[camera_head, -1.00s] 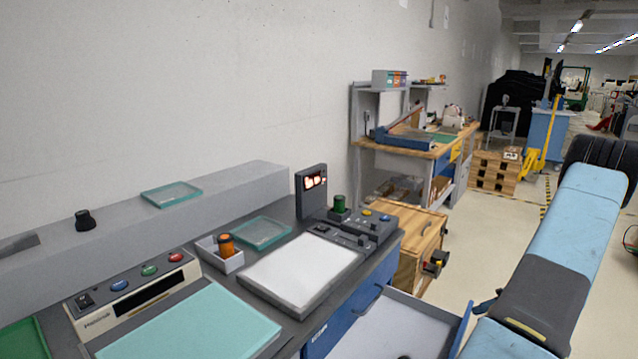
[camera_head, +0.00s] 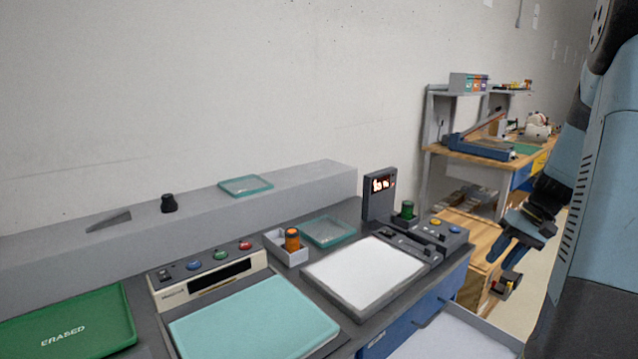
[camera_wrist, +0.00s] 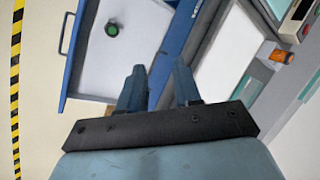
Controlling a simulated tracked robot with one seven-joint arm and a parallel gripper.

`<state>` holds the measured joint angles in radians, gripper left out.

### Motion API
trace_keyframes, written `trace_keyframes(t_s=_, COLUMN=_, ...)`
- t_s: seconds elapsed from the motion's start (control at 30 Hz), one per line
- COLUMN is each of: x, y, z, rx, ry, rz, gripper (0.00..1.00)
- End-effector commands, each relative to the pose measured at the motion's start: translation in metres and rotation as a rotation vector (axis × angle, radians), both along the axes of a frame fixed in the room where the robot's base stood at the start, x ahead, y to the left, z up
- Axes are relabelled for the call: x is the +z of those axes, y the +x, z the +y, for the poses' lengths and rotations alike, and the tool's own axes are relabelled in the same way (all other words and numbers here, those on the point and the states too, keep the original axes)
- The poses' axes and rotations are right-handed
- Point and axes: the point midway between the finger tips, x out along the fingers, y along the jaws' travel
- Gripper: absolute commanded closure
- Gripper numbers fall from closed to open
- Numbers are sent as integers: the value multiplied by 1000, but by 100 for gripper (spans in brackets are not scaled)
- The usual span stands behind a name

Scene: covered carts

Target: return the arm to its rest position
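My arm stands at the right edge of the head view, and my gripper (camera_head: 508,254) points down and left over the right end of the workbench (camera_head: 352,217). In the wrist view, my gripper (camera_wrist: 158,72) shows two blue fingers apart with nothing between them. Beyond the fingertips is an open blue drawer (camera_wrist: 85,72) with a pale inside. My gripper is apart from the drawer.
The drawer (camera_head: 450,338) juts out at the front. A wooden cabinet (camera_head: 470,235) stands behind.

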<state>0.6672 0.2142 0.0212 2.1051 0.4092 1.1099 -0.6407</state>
Motion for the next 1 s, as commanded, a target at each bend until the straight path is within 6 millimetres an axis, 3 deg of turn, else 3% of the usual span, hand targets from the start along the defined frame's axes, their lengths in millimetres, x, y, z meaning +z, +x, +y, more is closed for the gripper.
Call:
trace_keyframes(t_s=0.2, x=44, y=-13, z=51, rx=47, ry=-119, rz=-35, gripper=67)
trace_keyframes(t_s=0.5, x=91, y=-45, z=112, rx=89, ry=-263, rz=-111, gripper=67)
trace_keyframes(t_s=1.0, x=140, y=-120, z=187, rx=126, ry=-437, rz=-322, gripper=67)
